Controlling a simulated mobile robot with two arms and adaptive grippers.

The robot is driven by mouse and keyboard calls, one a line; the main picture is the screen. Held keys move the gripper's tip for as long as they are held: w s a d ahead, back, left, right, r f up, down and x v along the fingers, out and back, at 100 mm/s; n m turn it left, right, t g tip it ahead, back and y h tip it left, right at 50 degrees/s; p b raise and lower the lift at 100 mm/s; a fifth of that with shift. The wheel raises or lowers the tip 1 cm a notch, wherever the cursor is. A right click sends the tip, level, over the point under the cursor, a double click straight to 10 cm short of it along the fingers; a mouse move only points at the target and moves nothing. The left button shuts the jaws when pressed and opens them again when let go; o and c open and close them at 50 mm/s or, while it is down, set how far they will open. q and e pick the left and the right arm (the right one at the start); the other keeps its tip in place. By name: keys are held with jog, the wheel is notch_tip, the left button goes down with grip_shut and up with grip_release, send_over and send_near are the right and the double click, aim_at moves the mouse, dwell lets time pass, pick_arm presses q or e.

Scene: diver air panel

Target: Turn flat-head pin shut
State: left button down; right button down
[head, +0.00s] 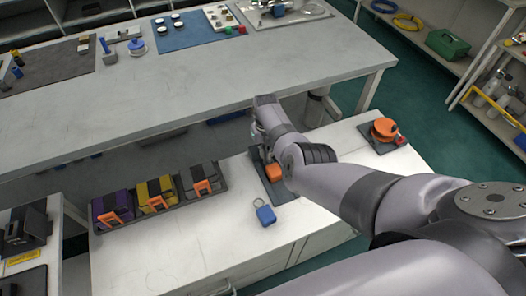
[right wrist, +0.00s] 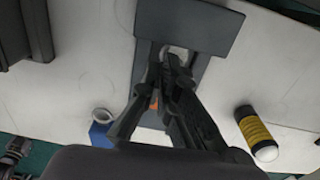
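My right gripper (right wrist: 168,62) reaches down over a dark grey fixture (right wrist: 188,25) on the white bench. Its fingertips are close together in front of a pale rounded part (right wrist: 178,53). I cannot tell whether they grip anything. A bit of orange (right wrist: 154,104) shows between the fingers. In the head view my right gripper (head: 264,150) is mostly hidden by its arm, beside an orange block (head: 274,173) on a dark mat (head: 286,193). I cannot make out the flat-head pin; the fingers may hide it. My left gripper is not in view.
A blue tag with a ring (head: 265,214) lies near the mat. Purple, yellow and grey boxes with orange handles stand in a tray (head: 184,199) at left. An orange round device (head: 384,130) sits at right. A yellow-black cylinder (right wrist: 256,133) lies right of the gripper.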

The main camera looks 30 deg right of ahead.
jog(key=c, duration=2.4)
grip_release()
jog(key=shift+w+d+r, duration=0.15)
jog(key=shift+d+r, duration=0.05)
jog(key=shift+d, duration=0.35)
jog(key=shift+w+d+r, duration=0.15)
jog(key=shift+d+r, duration=0.05)
jog(key=shift+d, duration=0.3)
jog(key=c, duration=1.9)
grip_release()
jog(key=shift+s+d, duration=0.2)
jog(key=shift+c, duration=0.2)
jog(key=o, duration=0.5)
jog(key=shift+s+f, duration=0.1)
jog(key=shift+o, duration=1.4)
jog(key=shift+a+f, duration=0.1)
jog(key=shift+o, duration=0.2)
jog(key=shift+a, duration=0.15)
jog(key=shift+s+a, duration=0.1)
